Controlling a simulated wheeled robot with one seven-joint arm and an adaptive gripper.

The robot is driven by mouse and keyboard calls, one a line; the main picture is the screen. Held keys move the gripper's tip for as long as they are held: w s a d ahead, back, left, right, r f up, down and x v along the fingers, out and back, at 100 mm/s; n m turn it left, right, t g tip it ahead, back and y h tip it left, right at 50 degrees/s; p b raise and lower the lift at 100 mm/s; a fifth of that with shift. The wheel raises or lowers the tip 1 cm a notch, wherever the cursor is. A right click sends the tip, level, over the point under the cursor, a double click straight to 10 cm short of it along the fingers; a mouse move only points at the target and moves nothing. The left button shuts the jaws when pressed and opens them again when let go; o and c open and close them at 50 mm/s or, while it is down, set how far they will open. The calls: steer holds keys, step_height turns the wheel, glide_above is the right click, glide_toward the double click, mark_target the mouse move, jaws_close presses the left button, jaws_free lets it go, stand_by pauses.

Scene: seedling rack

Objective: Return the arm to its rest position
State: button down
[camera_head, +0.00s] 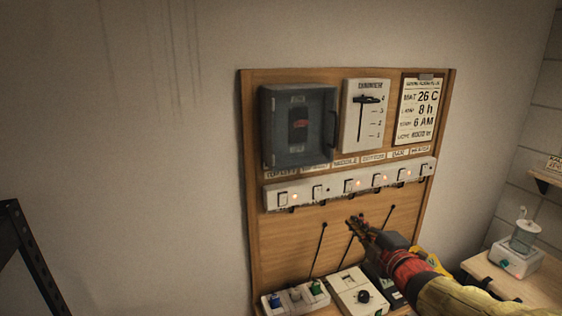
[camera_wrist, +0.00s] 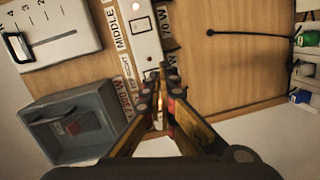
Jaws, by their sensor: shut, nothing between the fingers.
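My gripper (camera_head: 355,222) is shut and empty in the head view. It is in front of the lower part of a wooden panel (camera_head: 290,225), below a row of switches (camera_head: 345,184). My red and yellow arm reaches in from the lower right. In the wrist view my gripper (camera_wrist: 162,75) has its fingertips together in front of the switch strip (camera_wrist: 143,35). I cannot tell whether the fingertips touch the strip.
The panel carries a grey breaker box (camera_head: 298,125), a dimmer (camera_head: 364,115) and a notice (camera_head: 418,108). Devices, including a white box (camera_head: 357,292), stand below. A black rack (camera_head: 30,255) is at left, a bench (camera_head: 520,280) at right. Bare wall lies left of the panel.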

steer(key=s+d+f+m+g+h, duration=0.2)
steer(key=d+f+m+g+h, duration=0.15)
steer(key=d+f+m, duration=0.3)
steer(key=s+d+f+m+g+h+b, duration=0.1)
steer(key=s+f+m+g, duration=0.15)
steer(key=s, duration=0.25)
steer(key=s+d+f+m+g+h, duration=0.1)
steer(key=s+d+f+m+h, duration=0.1)
steer(key=s+f+m, duration=0.3)
steer(key=s+a+m+g+y+b, duration=0.1)
steer(key=s+a+m+g+b, duration=0.1)
steer(key=s+a, duration=0.5)
steer(key=s+a+m+g+y+b, duration=0.1)
steer(key=s+a, duration=0.6)
steer(key=s, duration=0.7)
steer(key=shift+s+a+f+m+g+y+b, duration=0.2)
steer(key=shift+s+f+m+g+y+b, duration=0.15)
steer(key=shift+m+y+b, duration=0.4)
